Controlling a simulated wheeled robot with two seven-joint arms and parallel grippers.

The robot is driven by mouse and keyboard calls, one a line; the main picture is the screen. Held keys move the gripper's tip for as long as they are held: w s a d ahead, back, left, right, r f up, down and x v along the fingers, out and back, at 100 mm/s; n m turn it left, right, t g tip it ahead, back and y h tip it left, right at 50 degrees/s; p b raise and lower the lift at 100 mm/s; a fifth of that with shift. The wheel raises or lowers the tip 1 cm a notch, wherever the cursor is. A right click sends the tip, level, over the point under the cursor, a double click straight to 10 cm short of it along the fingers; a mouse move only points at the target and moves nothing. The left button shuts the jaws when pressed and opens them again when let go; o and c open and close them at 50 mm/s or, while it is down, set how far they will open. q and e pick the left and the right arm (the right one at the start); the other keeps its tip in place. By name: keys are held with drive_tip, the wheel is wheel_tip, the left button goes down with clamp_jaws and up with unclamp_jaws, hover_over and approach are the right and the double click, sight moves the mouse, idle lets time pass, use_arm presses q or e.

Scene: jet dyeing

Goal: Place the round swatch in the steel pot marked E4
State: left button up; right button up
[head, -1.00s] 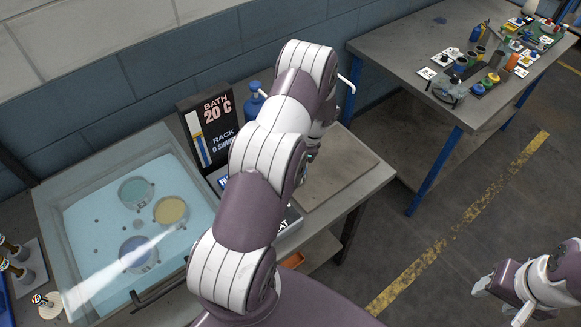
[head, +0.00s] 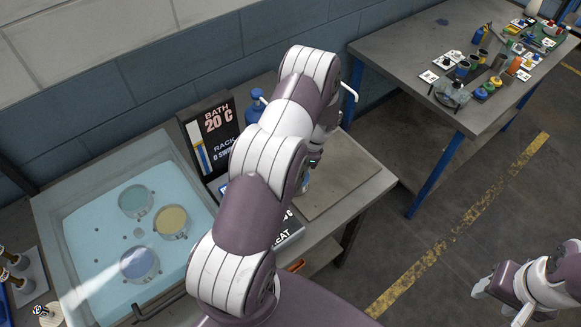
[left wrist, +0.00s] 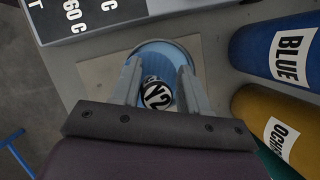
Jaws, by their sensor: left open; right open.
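My left gripper (left wrist: 160,75) is open in the left wrist view. Its fingers stand either side of a black-and-white knob (left wrist: 157,96), marked what looks like N2, at a round blue piece (left wrist: 165,52). I cannot tell whether this is the round swatch. A pale disc (head: 50,316) with a small knob lies at the lower left. Round pots with teal (head: 135,200), ochre (head: 172,221) and blue (head: 139,264) contents stand in the bath; no E4 mark is readable. My right gripper (head: 478,292) is open and empty at the lower right.
The bath (head: 48,208) fills the left, beside a BATH 20 C sign (head: 213,135). A pale board (head: 345,185) lies on the bench. A cluttered table (head: 400,55) stands at the back right.

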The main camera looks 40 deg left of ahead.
use_arm(q)
drive_tip(key=shift+w+d+r+p, duration=0.2)
drive_tip(key=shift+w+r+p, duration=0.15)
drive_tip(key=shift+w+r, duration=0.15)
drive_tip(key=shift+w+d+r+p, duration=0.15)
drive_tip(key=shift+w+r+p, duration=0.2)
drive_tip(key=shift+w, duration=0.25)
drive_tip(key=shift+w+d+r, duration=0.1)
drive_tip(key=shift+d+r, duration=0.1)
drive_tip(key=shift+r, duration=0.1)
drive_tip(key=shift+s+d+r, duration=0.2)
drive_tip(key=shift+s+r, duration=0.15)
drive_tip(key=d+r+n+t, duration=0.1)
drive_tip(key=d+r+n, duration=0.1)
drive_tip(key=d+r, duration=0.45)
drive_tip(key=s+d+r+n+t+h, duration=0.1)
drive_tip(key=s+d+r+n+t, duration=0.2)
drive_tip(key=s+r, duration=0.45)
drive_tip(key=s+d+r+n+t+h, duration=0.1)
drive_tip(key=s+d+r+n+h, duration=0.15)
drive_tip(key=s+d+r, duration=0.45)
wheel_tip(320, 180, down, 12)
drive_tip(key=a+b, duration=0.1)
drive_tip(key=b, duration=0.9)
drive_tip(key=shift+a+f+y+b, duration=0.25)
drive_tip(key=shift+a+y+b, duration=0.05)
drive_tip(key=shift+y+b, duration=0.1)
use_arm(e)
wheel_tip(320, 180, down, 9)
drive_tip(key=shift+w, duration=0.45)
